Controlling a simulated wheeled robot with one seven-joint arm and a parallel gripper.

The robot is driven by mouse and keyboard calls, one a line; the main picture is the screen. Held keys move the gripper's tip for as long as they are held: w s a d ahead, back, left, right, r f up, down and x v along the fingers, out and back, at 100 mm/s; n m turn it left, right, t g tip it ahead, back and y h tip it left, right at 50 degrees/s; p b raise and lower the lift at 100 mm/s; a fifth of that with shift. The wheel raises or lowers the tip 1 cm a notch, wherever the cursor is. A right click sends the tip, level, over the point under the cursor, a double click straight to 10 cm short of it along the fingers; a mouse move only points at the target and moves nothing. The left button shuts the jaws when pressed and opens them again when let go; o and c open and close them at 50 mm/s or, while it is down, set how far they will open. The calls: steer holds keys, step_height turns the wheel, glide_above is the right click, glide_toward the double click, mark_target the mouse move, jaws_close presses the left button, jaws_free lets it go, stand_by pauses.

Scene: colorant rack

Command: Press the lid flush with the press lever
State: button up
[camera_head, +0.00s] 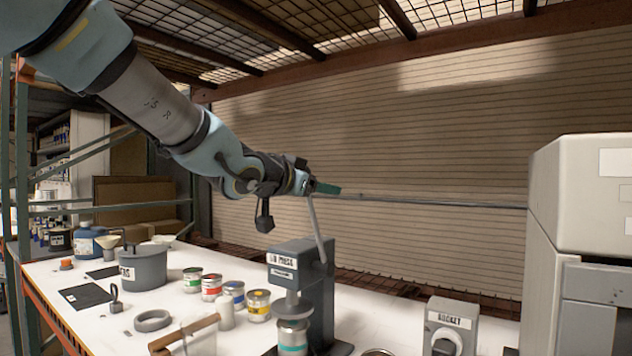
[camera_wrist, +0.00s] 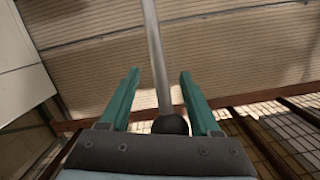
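The press (camera_head: 288,262) is a dark grey-blue stand on the table with a labelled head. Its pale press lever (camera_head: 318,232) rises steeply from the head towards my gripper (camera_head: 330,188). In the wrist view, the lever (camera_wrist: 158,60) runs between the two green fingers of my gripper (camera_wrist: 159,72), with gaps on both sides. Its dark knob (camera_wrist: 171,124) sits near the palm between the fingers. My gripper is open around the lever. A can with a teal label (camera_head: 292,337) stands under the press ram (camera_head: 292,305). The lid's seating cannot be made out.
Several small paint cans, including a red one (camera_head: 211,288), stand left of the press. A wooden-handled tool (camera_head: 186,333) lies in front. A grey switch box (camera_head: 450,325) and a tall grey cabinet (camera_head: 580,240) stand to the right. A grey pot (camera_head: 143,268) is at the left.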

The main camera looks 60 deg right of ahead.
steer(key=shift+o, duration=0.3)
steer(key=shift+w+r, duration=0.15)
steer(key=shift+r, duration=0.15)
steer(key=shift+a, duration=0.1)
steer(key=shift+w+a, duration=0.1)
steer(key=shift+a, duration=0.25)
steer(key=a+r+b, duration=0.1)
steer(key=a, duration=0.8)
steer(key=shift+a+r, duration=0.15)
steer(key=shift+a, duration=0.25)
